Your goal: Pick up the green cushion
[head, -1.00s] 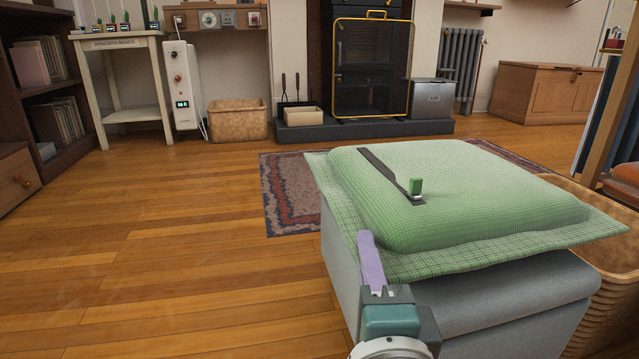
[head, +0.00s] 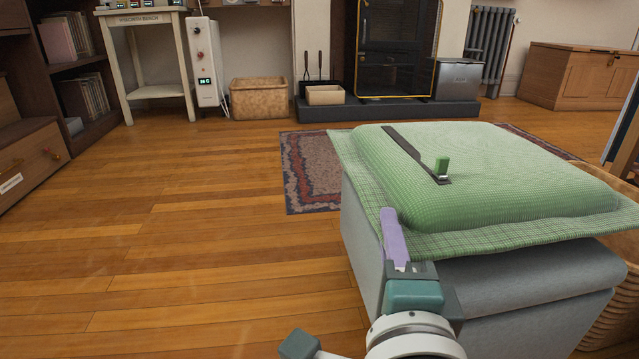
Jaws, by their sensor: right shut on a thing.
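The green cushion (head: 480,180) lies on a grey upholstered block (head: 520,295), its checked border hanging slightly over the front edge. My right gripper (head: 394,236) is at the cushion's near left border, with one purple finger showing against the checked edge. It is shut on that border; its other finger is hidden. A dark flat strip (head: 405,146) with a small green block (head: 441,167) at its end lies on top of the cushion. My left gripper is not in view.
A wicker basket (head: 612,305) stands against the right side of the grey block. A patterned rug (head: 312,175) lies behind it. The wooden floor (head: 200,220) at left is clear. A stove on a dark hearth (head: 400,111) stands at the back.

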